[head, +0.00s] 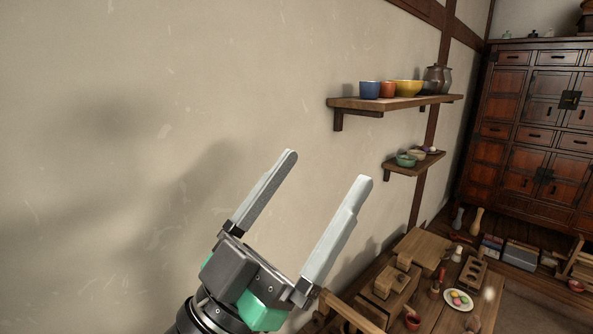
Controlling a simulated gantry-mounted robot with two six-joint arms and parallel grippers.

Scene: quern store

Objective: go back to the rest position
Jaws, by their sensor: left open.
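My left gripper (326,166) is raised in front of the plaster wall in the head view, its two pale fingers spread apart and pointing up and to the right. Nothing is between the fingers. Its dark grey body with green parts shows at the bottom centre. My right gripper is not in the picture.
The plaster wall (130,120) fills the left. An upper shelf (400,103) holds cups, a yellow bowl and jars; a lower shelf (414,164) holds small bowls. A low wooden table (437,312) bears boxes and a plate (458,300). A cabinet (530,120) stands behind.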

